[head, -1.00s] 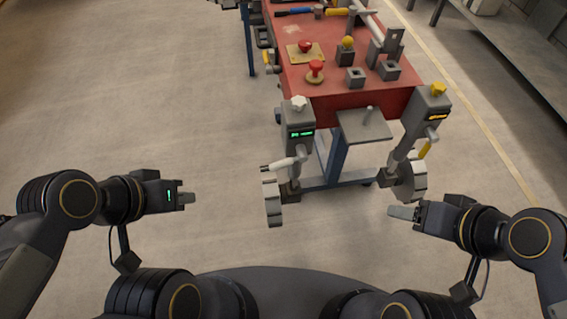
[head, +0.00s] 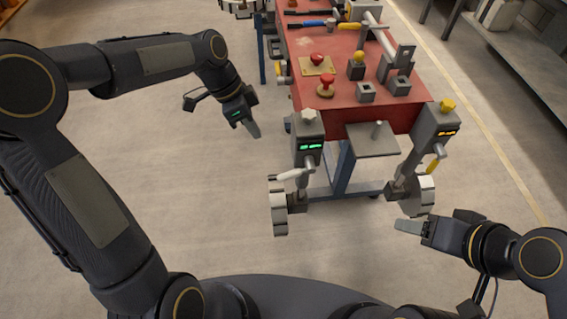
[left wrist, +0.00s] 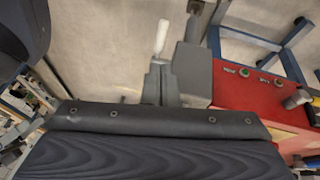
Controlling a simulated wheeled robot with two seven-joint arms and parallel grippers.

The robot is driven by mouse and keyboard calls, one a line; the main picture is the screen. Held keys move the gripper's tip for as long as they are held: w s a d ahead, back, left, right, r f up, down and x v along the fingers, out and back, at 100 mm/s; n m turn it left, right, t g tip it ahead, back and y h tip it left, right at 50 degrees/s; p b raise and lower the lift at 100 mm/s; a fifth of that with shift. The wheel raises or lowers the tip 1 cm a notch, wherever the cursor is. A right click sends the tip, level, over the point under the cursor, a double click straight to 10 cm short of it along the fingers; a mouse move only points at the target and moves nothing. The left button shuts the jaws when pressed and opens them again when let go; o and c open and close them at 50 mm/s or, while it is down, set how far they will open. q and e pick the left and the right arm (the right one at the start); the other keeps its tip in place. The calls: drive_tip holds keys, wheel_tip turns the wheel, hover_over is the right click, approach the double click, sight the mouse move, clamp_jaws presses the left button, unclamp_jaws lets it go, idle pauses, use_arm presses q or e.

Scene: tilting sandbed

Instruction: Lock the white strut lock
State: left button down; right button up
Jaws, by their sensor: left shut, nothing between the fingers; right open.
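The strut on the left at the table's near end has a grey housing (head: 309,130) with a white star knob (head: 310,115) on top and green lights. A white lever (head: 293,174) sticks out to the left from its lower part, above a grey wheel (head: 278,207). A white handle (left wrist: 161,38) beside grey housing also shows in the left wrist view. My left gripper (head: 254,129) is shut and empty, in the air left of the white-knobbed housing and apart from it. My right gripper (head: 408,226) is open and empty, below the right strut's wheel.
The right strut (head: 432,130) has a yellow knob, yellow lever and amber light. A grey plate with a peg (head: 372,140) lies between the struts. The red table (head: 340,80) carries red buttons and small sockets. The floor at left is clear.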

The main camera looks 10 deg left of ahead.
sight(295, 173)
use_arm(q)
drive_tip(key=shift+w+d+f+m+g, duration=0.4)
drive_tip(key=shift+w+d+f+m, duration=0.35)
drive_tip(key=shift+w+f, duration=0.2)
drive_tip(key=x, duration=1.4)
drive_tip(key=shift+d+p, duration=0.2)
drive_tip(key=shift+p, duration=0.2)
